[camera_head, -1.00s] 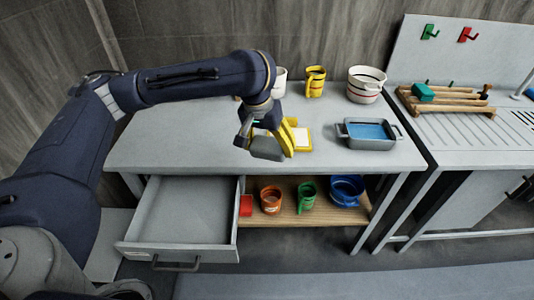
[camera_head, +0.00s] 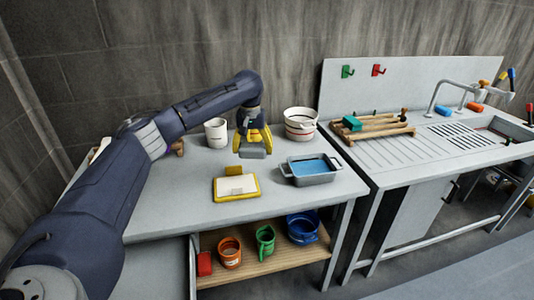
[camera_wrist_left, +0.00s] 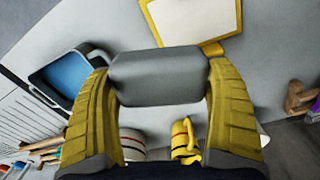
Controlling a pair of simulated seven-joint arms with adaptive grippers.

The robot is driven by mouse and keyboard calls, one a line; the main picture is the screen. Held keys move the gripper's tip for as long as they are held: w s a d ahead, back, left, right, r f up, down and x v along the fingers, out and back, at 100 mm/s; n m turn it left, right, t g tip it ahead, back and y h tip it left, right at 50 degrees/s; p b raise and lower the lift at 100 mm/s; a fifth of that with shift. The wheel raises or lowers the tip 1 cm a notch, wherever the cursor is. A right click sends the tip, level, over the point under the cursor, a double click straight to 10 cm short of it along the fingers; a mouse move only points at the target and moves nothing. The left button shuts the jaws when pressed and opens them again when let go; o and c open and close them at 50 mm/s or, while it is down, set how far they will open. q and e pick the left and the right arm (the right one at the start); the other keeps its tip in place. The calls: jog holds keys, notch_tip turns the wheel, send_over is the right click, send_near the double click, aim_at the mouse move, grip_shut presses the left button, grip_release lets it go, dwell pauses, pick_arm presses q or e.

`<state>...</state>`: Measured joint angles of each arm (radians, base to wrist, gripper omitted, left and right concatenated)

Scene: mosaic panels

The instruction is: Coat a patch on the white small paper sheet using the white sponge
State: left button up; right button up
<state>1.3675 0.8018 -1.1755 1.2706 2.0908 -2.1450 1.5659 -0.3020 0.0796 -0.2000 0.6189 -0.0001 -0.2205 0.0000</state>
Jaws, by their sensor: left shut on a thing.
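My left gripper (camera_head: 253,142), with yellow fingers, is shut on a rounded grey block (camera_head: 254,153), raised above the back of the table. In the left wrist view the same block (camera_wrist_left: 158,77) spans the gap between the fingers. It looks grey rather than white; no other sponge is clear to see. The white small paper sheet (camera_head: 237,186) lies in a yellow frame with a clip near the table's front edge, in front of the gripper and apart from it. It is cut off at the top of the wrist view (camera_wrist_left: 195,18). My right gripper is not in view.
A grey two-handled tray (camera_head: 310,179) holding blue stands right of the sheet. A white mug (camera_head: 215,133) and a red-striped white pot (camera_head: 300,124) stand at the back. A yellow mug (camera_wrist_left: 184,140) shows in the wrist view. Bare tabletop lies left of the sheet.

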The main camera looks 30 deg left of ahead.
pick_arm(q)
jog(key=shift+s+a+f, duration=0.1)
jog(key=shift+s+a, duration=0.05)
jog(key=shift+f, duration=2.35)
